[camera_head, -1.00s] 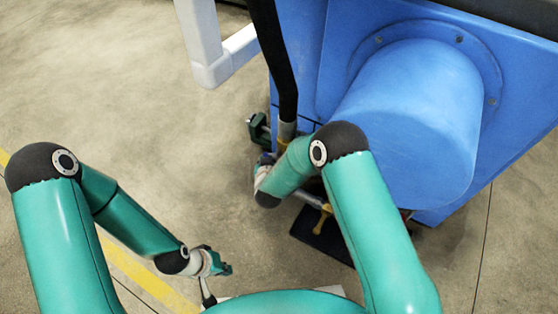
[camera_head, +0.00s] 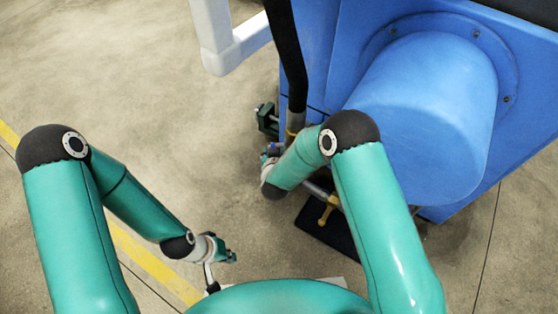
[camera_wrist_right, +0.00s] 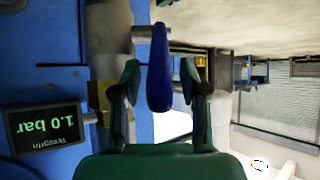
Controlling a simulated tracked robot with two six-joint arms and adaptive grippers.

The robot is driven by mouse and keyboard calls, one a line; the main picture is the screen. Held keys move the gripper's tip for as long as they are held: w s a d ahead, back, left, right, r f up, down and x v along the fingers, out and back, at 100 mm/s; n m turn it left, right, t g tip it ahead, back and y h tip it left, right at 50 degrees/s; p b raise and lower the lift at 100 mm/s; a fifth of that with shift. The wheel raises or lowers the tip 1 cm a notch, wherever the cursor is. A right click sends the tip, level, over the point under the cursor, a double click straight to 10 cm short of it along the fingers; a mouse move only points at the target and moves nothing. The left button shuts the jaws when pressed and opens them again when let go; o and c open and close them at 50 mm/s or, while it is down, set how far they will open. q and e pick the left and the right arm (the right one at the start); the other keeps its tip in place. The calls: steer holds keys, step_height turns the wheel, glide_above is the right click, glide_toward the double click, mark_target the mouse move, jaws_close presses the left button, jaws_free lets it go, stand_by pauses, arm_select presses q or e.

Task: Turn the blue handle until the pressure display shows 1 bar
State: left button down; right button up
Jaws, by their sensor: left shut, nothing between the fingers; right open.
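The blue handle (camera_wrist_right: 160,85) stands upright in the middle of the right wrist view. My right gripper (camera_wrist_right: 161,68) is open, with one green finger on each side of the handle; I see gaps between handle and fingers. My left gripper (camera_head: 226,252) is shut and empty, low over the floor, away from the machine.
The blue machine (camera_head: 350,50) with its big round housing (camera_head: 430,110) fills the upper right. A black hose (camera_head: 288,60) runs down to a pipe beside my right wrist. The floor at left is clear.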

steer(key=v, duration=1)
steer(key=shift+s+r, duration=0.15)
steer(key=shift+s, duration=0.2)
